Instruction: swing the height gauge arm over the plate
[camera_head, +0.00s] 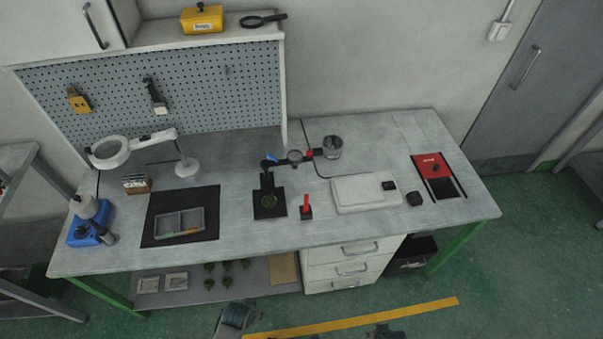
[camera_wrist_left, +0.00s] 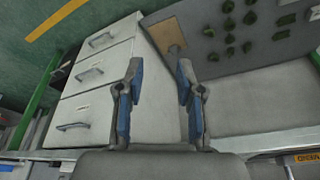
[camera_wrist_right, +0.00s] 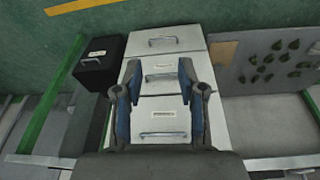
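The height gauge (camera_head: 267,181) stands on the bench as a dark post with a blue part near its top. Its arm (camera_head: 281,161) points right, with a round dial (camera_head: 295,157) and a red end, away from over the plate. The black plate (camera_head: 260,211) lies in front of the post and bears a green round piece (camera_head: 269,200). My left gripper (camera_wrist_left: 160,78) is open and empty in the left wrist view. My right gripper (camera_wrist_right: 159,80) is open and empty in the right wrist view. In the head view only arm parts show at the bottom edge, away from the gauge.
A grey pot (camera_head: 332,147) stands close to the arm's red end. A red-handled tool (camera_head: 306,207) stands right of the plate, and a white box (camera_head: 365,193) lies farther right. A magnifier lamp (camera_head: 187,166) and a dark mat (camera_head: 153,228) are left. Drawers (camera_head: 347,268) are under the bench.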

